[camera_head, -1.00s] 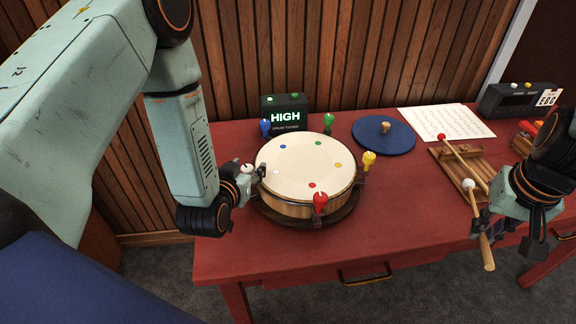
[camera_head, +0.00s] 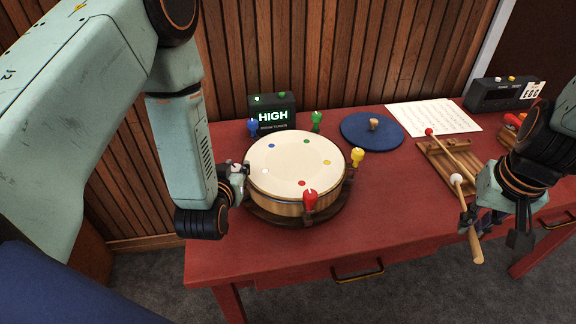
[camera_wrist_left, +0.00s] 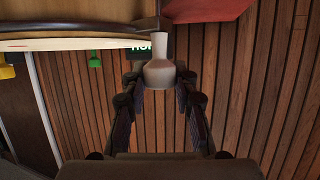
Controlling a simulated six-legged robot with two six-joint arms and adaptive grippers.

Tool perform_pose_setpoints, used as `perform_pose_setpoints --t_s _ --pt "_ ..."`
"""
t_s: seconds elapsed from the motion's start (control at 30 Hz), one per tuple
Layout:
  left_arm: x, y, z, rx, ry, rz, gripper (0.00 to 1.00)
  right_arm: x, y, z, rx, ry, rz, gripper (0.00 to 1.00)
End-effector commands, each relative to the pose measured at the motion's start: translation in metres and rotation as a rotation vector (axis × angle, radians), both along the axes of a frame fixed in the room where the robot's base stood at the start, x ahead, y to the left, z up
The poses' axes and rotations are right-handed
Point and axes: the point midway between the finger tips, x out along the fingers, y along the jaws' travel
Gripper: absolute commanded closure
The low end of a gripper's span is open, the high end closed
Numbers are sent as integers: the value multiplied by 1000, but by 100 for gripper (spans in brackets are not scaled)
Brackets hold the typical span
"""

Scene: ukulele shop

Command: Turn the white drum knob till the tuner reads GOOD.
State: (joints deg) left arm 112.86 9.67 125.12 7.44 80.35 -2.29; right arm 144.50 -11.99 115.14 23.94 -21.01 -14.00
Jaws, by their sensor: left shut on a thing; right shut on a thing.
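The round drum (camera_head: 295,165) with a cream head sits on a dark base on the red table. My left gripper (camera_head: 244,172) is at the drum's left side, shut on the white knob (camera_wrist_left: 160,72), which shows between its fingers in the left wrist view. In the head view the gripper hides part of the knob. The drum tuner (camera_head: 272,113) behind the drum reads HIGH. My right gripper (camera_head: 470,217) is shut on the white-headed mallet (camera_head: 475,245) over the table's front right.
Blue (camera_head: 253,127), green (camera_head: 316,121), yellow (camera_head: 357,157) and red (camera_head: 310,200) knobs ring the drum. A blue disc (camera_head: 372,131), sheet music (camera_head: 432,117), a wooden rack (camera_head: 450,168) with a red-headed mallet and a dark box (camera_head: 503,94) lie to the right.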

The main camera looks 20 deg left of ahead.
Motion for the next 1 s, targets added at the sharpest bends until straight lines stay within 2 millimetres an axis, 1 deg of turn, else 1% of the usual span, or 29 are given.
perform_pose_setpoints --t_s 0.4,0.43,0.5,0.7,1.0 --pt "0 0 0 -1 0 21 100 0 0 -2 0 0 0 100" --pt "0 0 0 -1 0 21 69 0 0 -2 0 0 0 100" --pt "0 0 0 -1 -1 21 64 0 0 -2 0 0 0 100" --pt "0 0 0 -1 -1 21 48 0 0 -2 0 0 0 100" --pt "-2 -1 1 0 0 21 48 0 0 -2 0 0 0 100"
